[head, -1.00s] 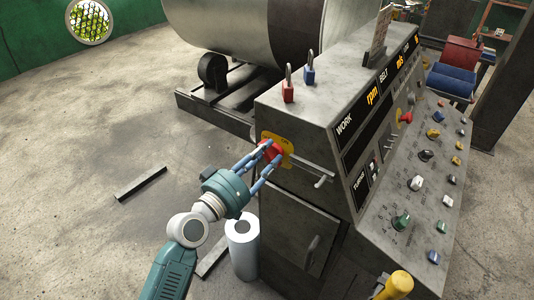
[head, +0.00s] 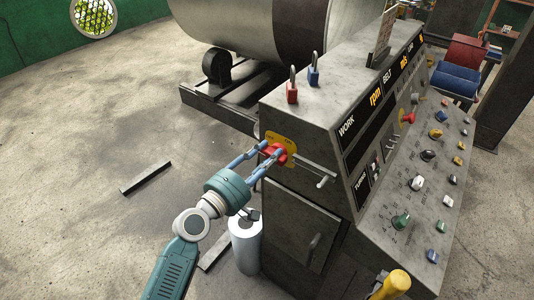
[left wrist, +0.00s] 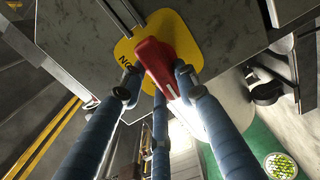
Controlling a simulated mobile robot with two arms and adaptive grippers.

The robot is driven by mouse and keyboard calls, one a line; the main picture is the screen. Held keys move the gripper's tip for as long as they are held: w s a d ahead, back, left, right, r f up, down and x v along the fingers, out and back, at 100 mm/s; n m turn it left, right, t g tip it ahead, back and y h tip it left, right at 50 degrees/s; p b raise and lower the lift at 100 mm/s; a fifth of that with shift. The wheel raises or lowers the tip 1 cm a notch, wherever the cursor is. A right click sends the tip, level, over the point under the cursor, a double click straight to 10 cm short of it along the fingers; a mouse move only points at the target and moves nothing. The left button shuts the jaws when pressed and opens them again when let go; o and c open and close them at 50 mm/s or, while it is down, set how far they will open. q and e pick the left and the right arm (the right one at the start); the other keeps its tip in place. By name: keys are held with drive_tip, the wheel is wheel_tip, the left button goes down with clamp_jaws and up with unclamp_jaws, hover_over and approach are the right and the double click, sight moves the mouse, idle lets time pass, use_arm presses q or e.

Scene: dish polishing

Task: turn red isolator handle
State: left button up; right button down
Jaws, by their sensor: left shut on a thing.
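The red isolator handle (head: 276,157) is on a yellow plate (head: 289,146) on the end face of the grey control console. My left gripper (head: 268,151) reaches it from the lower left, with its blue fingers around it. In the left wrist view, the red handle (left wrist: 153,62) stands out from the yellow plate (left wrist: 182,32) and lies tilted between the fingertips of my left gripper (left wrist: 158,88). The plate's "ON" marking shows left of the handle. The fingers partly hide the handle in the head view. My right gripper is not in view.
A red padlock (head: 292,92) and a blue padlock (head: 314,77) stand on the console top. A metal bar handle (head: 318,175) sticks out right of the plate. A white roll (head: 246,245) stands on the floor below my left gripper.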

use_arm(q)
drive_tip(key=shift+f+n, duration=0.1)
drive_tip(key=shift+n, duration=0.4)
drive_tip(key=o, duration=1.2)
drive_tip(key=v, duration=1.2)
